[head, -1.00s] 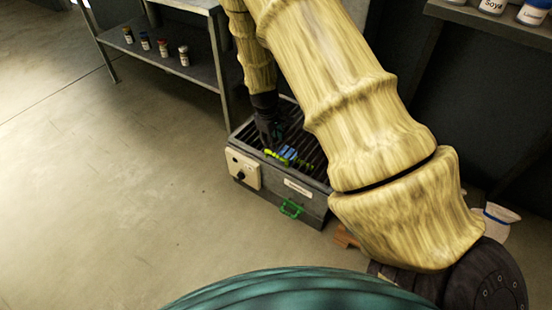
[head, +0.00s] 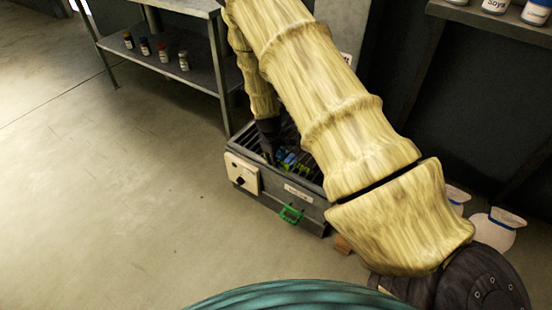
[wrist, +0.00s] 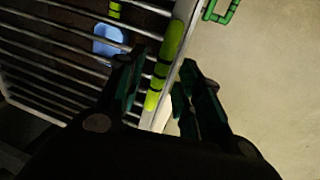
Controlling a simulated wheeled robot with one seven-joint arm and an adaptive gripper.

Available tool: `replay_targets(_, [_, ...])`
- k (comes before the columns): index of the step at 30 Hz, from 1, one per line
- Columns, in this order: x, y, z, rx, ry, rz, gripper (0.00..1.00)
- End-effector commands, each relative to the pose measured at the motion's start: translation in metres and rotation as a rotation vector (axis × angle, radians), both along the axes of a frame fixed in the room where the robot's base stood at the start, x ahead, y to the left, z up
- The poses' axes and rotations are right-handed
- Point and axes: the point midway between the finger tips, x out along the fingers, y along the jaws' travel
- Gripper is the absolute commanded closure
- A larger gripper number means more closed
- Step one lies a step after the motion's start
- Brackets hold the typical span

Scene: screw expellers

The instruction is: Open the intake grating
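The intake grating (head: 249,138) lies on top of a grey box-like machine (head: 262,190) on the floor. In the wrist view, the grating's metal bars (wrist: 60,62) fill the left side. A yellow-green grip with dark bands (wrist: 170,52) lies along its edge rail. My gripper (wrist: 163,72) is open, its dark green fingers on either side of the grip with gaps showing. I cannot tell whether a finger touches it. In the head view my gripper (head: 268,152) is low over the grating's left part, and the grip is mostly hidden there.
Blue pieces (wrist: 108,45) lie beneath the bars. A shelf with small jars (head: 163,50) stands behind left; white sacks (head: 492,228) are at right. The left floor is clear.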

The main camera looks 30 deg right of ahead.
Motion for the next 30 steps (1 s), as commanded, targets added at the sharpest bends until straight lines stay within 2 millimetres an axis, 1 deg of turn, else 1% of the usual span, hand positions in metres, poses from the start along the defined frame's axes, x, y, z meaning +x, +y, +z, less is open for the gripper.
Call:
replay_targets(7, [0.000,0.000,0.000,0.000,0.000,0.000,0.65])
replay_targets(8, [0.000,0.000,0.000,0.000,0.000,0.000,0.68])
replay_targets(9, [0.000,0.000,0.000,0.000,0.000,0.000,0.76])
replay_targets(13, [0.000,0.000,0.000,0.000,0.000,0.000,0.99])
replay_targets(23, [0.001,0.000,0.003,0.004,0.001,0.001,1.00])
replay_targets(26, [0.003,0.003,0.009,0.016,0.006,0.005,1.00])
replay_targets(30, [0.010,0.008,0.025,0.047,0.017,0.017,1.00])
